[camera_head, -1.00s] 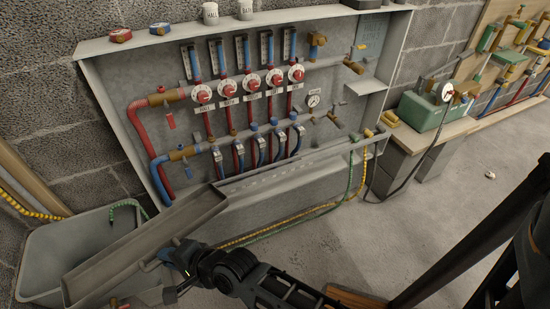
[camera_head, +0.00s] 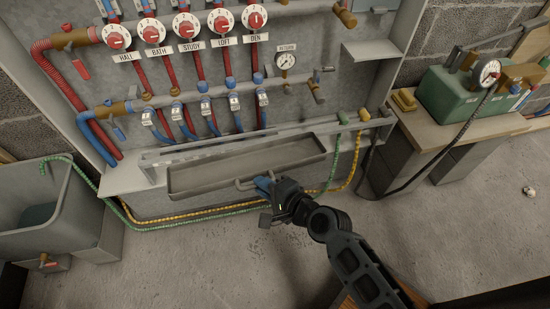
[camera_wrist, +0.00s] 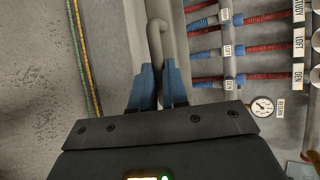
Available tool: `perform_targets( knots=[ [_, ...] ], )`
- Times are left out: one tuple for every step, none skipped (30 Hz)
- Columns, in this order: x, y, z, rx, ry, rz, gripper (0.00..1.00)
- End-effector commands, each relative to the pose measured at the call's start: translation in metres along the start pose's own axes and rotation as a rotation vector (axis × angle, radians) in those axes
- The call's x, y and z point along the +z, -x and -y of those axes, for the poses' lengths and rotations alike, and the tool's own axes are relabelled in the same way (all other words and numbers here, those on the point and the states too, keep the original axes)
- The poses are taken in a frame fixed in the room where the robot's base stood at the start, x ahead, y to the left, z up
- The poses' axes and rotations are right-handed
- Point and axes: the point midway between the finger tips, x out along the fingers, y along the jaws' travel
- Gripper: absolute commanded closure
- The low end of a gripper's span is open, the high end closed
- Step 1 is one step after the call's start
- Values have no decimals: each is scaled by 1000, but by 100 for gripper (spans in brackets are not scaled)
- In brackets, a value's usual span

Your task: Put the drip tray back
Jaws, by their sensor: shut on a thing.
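The drip tray (camera_head: 248,167) is a long, shallow grey metal tray. It lies nearly level along the bottom front of the manifold cabinet (camera_head: 320,60), below the row of blue valves. I cannot tell whether it rests on the cabinet's ledge (camera_head: 125,177) or hangs just above it. My gripper (camera_head: 264,187) is shut on the tray's bar handle (camera_head: 240,184) at the front side. In the wrist view my blue fingertips (camera_wrist: 158,78) close around the handle (camera_wrist: 155,35), and the tray's wall shows beside it.
A grey tub (camera_head: 60,215) stands on the floor at the left. Green and yellow hoses (camera_head: 200,217) run below the tray. A bench (camera_head: 450,140) with a green gauge pump (camera_head: 460,95) stands at the right.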

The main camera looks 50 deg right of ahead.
Motion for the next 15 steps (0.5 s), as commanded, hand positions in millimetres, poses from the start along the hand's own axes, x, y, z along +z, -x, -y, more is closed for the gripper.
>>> perform_targets(
  knots=[
    [-12,-4,-26,-9,-2,-8,100],
    [-17,-4,-33,-16,-1,-12,100],
    [-25,-2,-42,-25,1,-19,100],
    [-31,-2,-49,-32,2,-23,100],
    [-36,-1,-56,-39,3,-29,100],
    [-44,1,-65,-49,5,-36,100],
    [-50,2,-71,-56,7,-42,100],
    [-55,3,-77,-63,9,-48,100],
    [-62,5,-85,-71,11,-56,100],
    [-67,6,-90,-77,14,-62,100],
    [-72,7,-95,-83,17,-68,100],
    [-77,9,-100,-91,20,-75,100],
    [-81,10,-104,-95,22,-80,100],
    [-84,12,-107,-100,23,-85,100],
    [-88,13,-111,-105,27,-90,100]
  ],
)
